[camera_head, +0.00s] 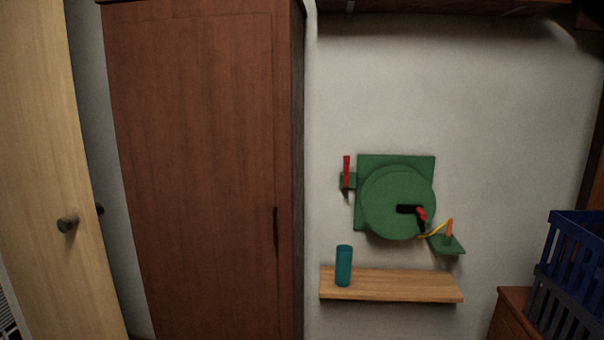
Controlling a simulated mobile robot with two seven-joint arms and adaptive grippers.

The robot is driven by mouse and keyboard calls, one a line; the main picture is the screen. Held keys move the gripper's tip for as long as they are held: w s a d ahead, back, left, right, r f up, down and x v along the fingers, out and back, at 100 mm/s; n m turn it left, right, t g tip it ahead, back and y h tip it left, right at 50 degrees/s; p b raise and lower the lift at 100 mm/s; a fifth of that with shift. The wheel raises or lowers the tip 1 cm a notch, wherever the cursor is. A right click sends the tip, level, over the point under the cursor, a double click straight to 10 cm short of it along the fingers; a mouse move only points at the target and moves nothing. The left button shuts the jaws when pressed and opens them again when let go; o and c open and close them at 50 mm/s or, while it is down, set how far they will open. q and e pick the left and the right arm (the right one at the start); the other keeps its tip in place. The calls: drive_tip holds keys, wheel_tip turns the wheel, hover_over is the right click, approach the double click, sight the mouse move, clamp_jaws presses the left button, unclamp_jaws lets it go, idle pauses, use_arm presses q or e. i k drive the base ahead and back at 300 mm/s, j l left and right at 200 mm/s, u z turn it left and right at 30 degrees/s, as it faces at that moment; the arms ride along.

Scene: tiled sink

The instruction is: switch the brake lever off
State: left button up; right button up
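A green device with a square back plate (395,162) and a large round disc (385,205) is mounted on the pale wall. A black crank (406,209) with a red part (421,213) sits on the disc. At the lower right, an orange lever (449,229) stands on another green mount (447,246), with a thin yellow piece beside it. No label shows which lever is the brake. Neither of my grippers is in view.
A wooden shelf (395,285) below the device holds a teal cylinder (344,266). A brown wardrobe (195,170) and a light wooden door (40,150) stand at the left. A blue crate (572,265) sits on a brown cabinet (510,315) at the right.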

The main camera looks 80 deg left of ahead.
sight(346, 159)
drive_tip(key=u, duration=2.4)
drive_tip(key=i+j, duration=0.85)
drive_tip(key=i, duration=0.15)
drive_tip(key=i+j+z, duration=0.1)
drive_tip(key=i+j, duration=0.75)
drive_tip(key=i, duration=0.15)
